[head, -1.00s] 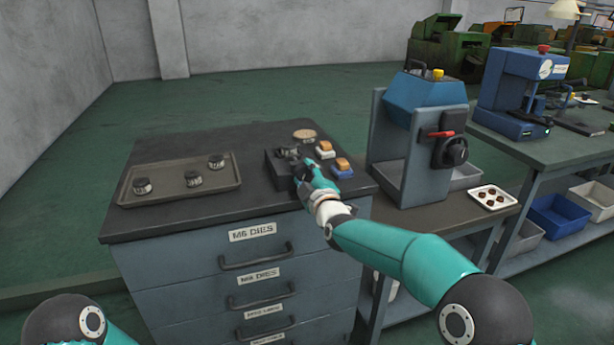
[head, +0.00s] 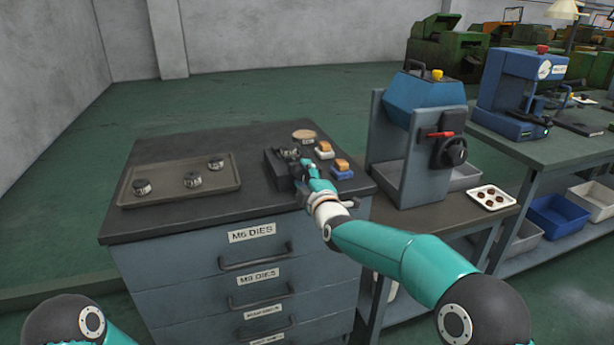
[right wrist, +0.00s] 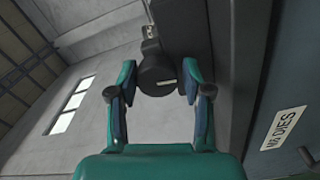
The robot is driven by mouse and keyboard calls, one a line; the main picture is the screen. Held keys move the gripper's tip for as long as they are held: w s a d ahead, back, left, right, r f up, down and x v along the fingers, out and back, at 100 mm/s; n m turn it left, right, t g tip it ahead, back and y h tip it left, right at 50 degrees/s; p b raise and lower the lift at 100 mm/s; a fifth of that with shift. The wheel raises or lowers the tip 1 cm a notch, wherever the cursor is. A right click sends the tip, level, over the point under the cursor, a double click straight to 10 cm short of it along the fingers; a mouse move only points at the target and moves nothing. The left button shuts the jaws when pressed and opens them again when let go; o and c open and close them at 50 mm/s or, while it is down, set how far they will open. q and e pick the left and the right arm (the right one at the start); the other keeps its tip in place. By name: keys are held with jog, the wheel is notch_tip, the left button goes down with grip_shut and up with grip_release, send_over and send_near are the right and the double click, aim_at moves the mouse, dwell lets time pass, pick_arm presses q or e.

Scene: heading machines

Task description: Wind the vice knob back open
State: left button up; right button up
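The dark vice (head: 278,172) sits on the top of the drawer cabinet, near its right front. Its knob (right wrist: 157,76) is a dark round end with a pale mark, seen in the right wrist view. My right gripper (head: 307,170) is at the front right of the vice in the head view. In the right wrist view its two fingers (right wrist: 158,82) stand apart, one on each side of the knob, with narrow gaps showing. Whether they touch it is hard to tell. My left gripper is out of view; only part of the left arm shows at lower left.
A tray (head: 150,198) with several dark round dies lies left on the cabinet top (head: 215,215). A round wooden-topped piece (head: 304,136) and two small orange-topped blocks (head: 325,150) (head: 342,169) are close to the vice. A blue machine (head: 425,120) stands to the right.

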jog(key=shift+o, duration=1.1)
jog(key=shift+f, duration=0.1)
jog(key=shift+s+d, duration=0.1)
jog(key=shift+s, duration=0.05)
jog(key=v, duration=1.1)
jog(key=shift+s, duration=0.3)
jog(key=shift+d, duration=0.2)
